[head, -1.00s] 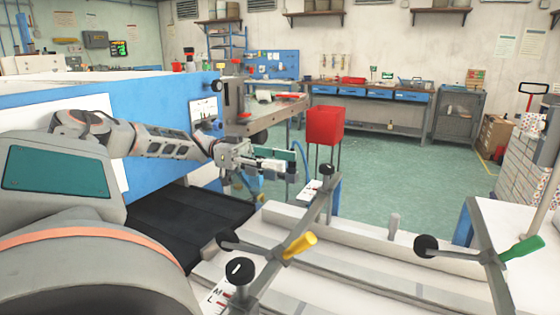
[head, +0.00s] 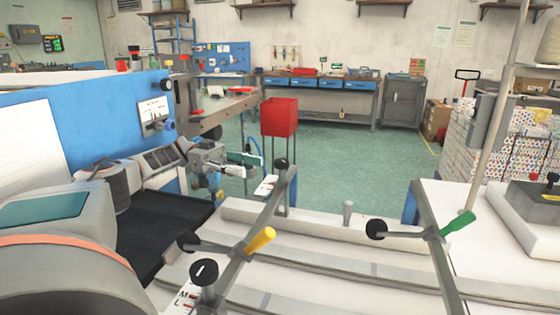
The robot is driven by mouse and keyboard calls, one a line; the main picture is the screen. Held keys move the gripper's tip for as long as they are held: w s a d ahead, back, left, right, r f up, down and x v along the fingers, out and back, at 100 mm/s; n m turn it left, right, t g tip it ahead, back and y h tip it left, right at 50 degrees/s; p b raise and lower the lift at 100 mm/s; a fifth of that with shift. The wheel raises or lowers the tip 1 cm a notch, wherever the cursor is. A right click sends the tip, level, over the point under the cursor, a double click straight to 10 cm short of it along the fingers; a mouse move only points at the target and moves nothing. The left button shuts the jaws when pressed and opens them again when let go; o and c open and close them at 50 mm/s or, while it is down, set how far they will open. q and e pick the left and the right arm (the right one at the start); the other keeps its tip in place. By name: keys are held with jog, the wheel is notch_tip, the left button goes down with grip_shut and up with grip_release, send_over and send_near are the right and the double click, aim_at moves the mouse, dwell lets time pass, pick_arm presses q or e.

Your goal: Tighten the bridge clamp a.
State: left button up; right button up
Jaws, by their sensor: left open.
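Two bridge clamps cross the white work table. One has a yellow handle (head: 260,240), black knobs and a grey bar (head: 237,250). The other has a green handle (head: 457,224), a black knob (head: 376,229) and a grey bar (head: 437,254). No letter shows which of them is a. My left gripper (head: 246,164) is open and empty, beyond the yellow-handled clamp, left of the far end of its bar and apart from both clamps. My right gripper is out of view.
A red bin (head: 279,117) on thin legs stands just beyond the table. Pale rails (head: 330,262) run across the table (head: 480,262) under the clamps. A dark tray-like surface (head: 165,232) lies at left by a blue machine (head: 95,110). Green floor behind is clear.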

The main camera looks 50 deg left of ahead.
aim_at(277, 160)
pick_arm(q)
jog(key=shift+m+g, duration=0.3)
jog(key=shift+g, duration=0.3)
jog(key=w+d+r+p, duration=0.2)
jog(key=d, duration=0.1)
jog(key=d+r+p, duration=0.1)
jog(key=d, duration=0.1)
jog(key=shift+w+r, duration=0.35)
jog(key=shift+w, duration=0.05)
jog(key=d+p, duration=0.1)
jog(key=d, duration=0.1)
jog(key=w+d+p, duration=0.1)
jog(key=d, duration=0.1)
jog(key=shift+f+p, duration=0.25)
jog(key=shift+p, duration=0.1)
jog(key=shift+d+f, duration=0.2)
jog(key=shift+d, duration=0.25)
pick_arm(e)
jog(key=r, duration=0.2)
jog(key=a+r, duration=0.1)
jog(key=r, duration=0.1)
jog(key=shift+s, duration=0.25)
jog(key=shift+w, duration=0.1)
pick_arm(q)
jog(key=c, duration=1.1)
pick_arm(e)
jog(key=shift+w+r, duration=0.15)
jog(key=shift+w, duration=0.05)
